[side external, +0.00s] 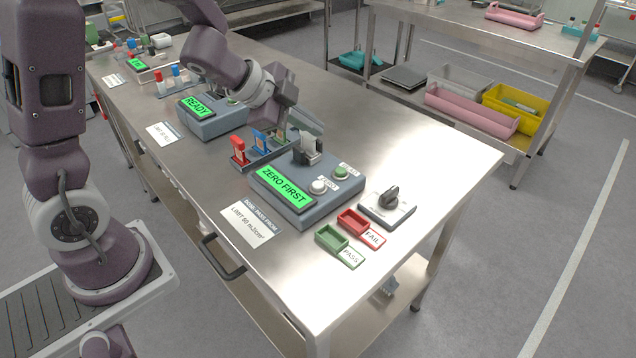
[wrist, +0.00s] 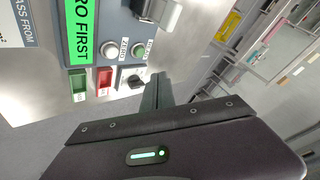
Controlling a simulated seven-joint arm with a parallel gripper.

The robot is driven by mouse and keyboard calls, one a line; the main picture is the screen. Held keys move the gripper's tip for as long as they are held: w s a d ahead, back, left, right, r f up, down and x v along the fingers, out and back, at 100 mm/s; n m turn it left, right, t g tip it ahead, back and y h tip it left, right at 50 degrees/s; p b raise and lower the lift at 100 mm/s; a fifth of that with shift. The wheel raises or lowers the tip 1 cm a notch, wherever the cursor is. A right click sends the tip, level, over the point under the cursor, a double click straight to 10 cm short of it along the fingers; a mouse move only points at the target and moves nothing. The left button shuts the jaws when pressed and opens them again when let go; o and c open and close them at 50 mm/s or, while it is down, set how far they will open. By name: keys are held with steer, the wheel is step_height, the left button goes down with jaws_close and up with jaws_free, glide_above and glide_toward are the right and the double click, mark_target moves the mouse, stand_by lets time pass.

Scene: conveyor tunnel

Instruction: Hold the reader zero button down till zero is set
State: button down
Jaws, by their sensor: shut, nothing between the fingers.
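The reader (side external: 300,208) is a grey-blue box on the steel bench, its green screen (side external: 284,186) showing "ZERO FIRST". The white zero button (side external: 319,186) is on its sloping top, with a green button (side external: 341,172) beside it. In the wrist view the white zero button (wrist: 112,48) sits left of the green button (wrist: 138,48), with a "ZERO" label between them. My gripper (wrist: 158,78) is shut and empty, apart from both buttons in that view. In the side view my gripper (side external: 288,118) hangs behind the reader, its fingertips partly hard to make out.
A red tray (side external: 352,222) and a green tray (side external: 331,238) lie in front of the reader, with a black knob box (side external: 387,208) to their right. Red and blue holders (side external: 250,148) stand left of the reader. A second reader (side external: 210,120) shows "READY".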

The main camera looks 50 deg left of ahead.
mark_target(313, 185)
steer(key=shift+s+d+r+m+h, duration=0.1)
steer(key=shift+s+d+m+h, duration=0.25)
steer(key=shift+s+d+m, duration=0.2)
steer(key=shift+s+d+r+m+h, duration=0.1)
steer(key=shift+s+d+m+h, duration=0.3)
steer(key=shift+d, duration=0.25)
steer(key=shift+w+f, duration=0.1)
steer(key=shift+f, duration=4.35)
steer(key=shift+f, duration=0.4)
steer(key=shift+f, duration=0.55)
stand_by(0.9)
steer(key=shift+r, duration=0.95)
